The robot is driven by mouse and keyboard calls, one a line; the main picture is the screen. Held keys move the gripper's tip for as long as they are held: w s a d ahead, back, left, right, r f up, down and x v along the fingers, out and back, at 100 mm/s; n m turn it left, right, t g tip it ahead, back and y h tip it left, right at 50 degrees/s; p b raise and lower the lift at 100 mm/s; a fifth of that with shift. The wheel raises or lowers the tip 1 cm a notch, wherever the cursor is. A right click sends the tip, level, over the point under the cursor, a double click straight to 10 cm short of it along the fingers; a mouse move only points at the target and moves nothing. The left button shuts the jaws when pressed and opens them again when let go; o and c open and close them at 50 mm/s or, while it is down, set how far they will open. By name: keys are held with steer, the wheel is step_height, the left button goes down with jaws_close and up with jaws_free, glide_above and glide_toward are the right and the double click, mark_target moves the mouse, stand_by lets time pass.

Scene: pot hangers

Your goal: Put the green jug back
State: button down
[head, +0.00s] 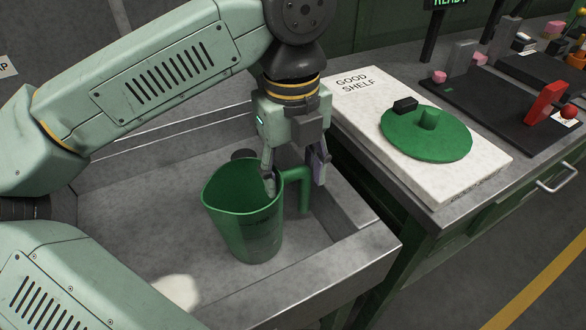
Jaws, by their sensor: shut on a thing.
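The green jug (243,225) is upright, open at the top, inside a grey metal basin (340,272). Its handle (304,190) is on its right side. My gripper (296,180) points down over the jug's handle side, with one finger at the jug's rim and the other to the right of the handle. It is shut on the jug, at the handle. Whether the jug's base touches the basin floor cannot be told from this view.
A white board marked "GOOD SHELF" (375,132) lies on the counter to the right. A green round lid (427,138) with a small black block (405,105) rests on it. A red lever (545,103) stands farther right. The basin wall separates jug and counter.

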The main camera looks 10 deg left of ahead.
steer(key=shift+f, duration=0.1)
steer(key=shift+f+b, duration=0.15)
steer(key=shift+b, duration=0.15)
steer(key=c, duration=0.7)
jaws_free()
step_height(320, 180, up, 13)
steer(key=shift+a+f, duration=0.1)
steer(key=shift+f, duration=0.1)
